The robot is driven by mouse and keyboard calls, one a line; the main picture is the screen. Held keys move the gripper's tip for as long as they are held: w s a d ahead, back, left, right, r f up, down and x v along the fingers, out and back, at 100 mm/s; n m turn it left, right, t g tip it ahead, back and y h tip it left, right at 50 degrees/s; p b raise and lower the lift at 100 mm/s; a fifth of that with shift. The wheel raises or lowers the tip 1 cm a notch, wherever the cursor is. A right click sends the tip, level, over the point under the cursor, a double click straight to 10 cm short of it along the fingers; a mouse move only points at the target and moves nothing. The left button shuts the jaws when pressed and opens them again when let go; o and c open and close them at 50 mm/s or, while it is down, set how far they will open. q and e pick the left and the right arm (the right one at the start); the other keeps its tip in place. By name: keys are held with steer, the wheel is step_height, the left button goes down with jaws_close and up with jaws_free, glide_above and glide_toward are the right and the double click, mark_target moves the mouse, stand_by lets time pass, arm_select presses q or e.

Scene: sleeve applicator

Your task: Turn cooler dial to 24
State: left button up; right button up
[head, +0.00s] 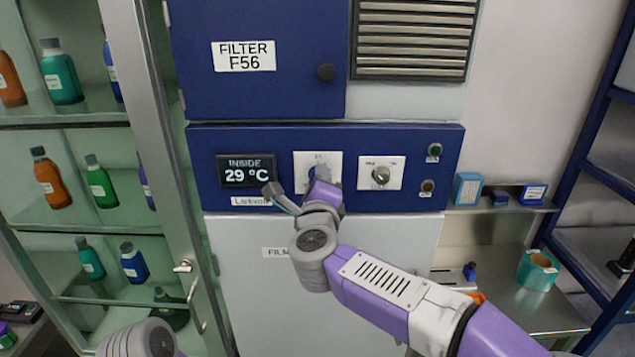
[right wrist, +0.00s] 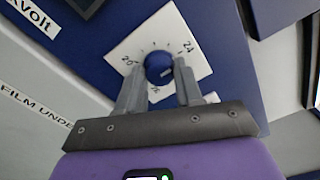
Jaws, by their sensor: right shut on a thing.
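The cooler dial is a round blue knob (right wrist: 158,68) on a white plate (right wrist: 180,30), with 20 at the left and 24 at the upper right in the right wrist view. A pale mark shows on the knob's face, but its exact setting is hard to read. My right gripper (right wrist: 160,88) is shut on the knob, one finger on each side. In the head view the right gripper (head: 319,178) hides most of the dial; its white plate (head: 303,160) shows around it. The display (head: 247,171) left of it reads INSIDE 29 °C. My left gripper is out of view.
A second knob (head: 380,175) on a white plate is right of the dial, with two small indicators (head: 433,152) beyond it. A glass cabinet (head: 150,130) with bottles stands left. A small shelf (head: 500,203) and steel counter (head: 510,310) are at the right.

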steer(key=o, duration=1)
steer(key=shift+o, duration=0.2)
steer(key=s+b, duration=0.1)
steer(key=s, duration=0.6)
steer(key=shift+s+b, duration=0.3)
steer(key=shift+b, duration=0.05)
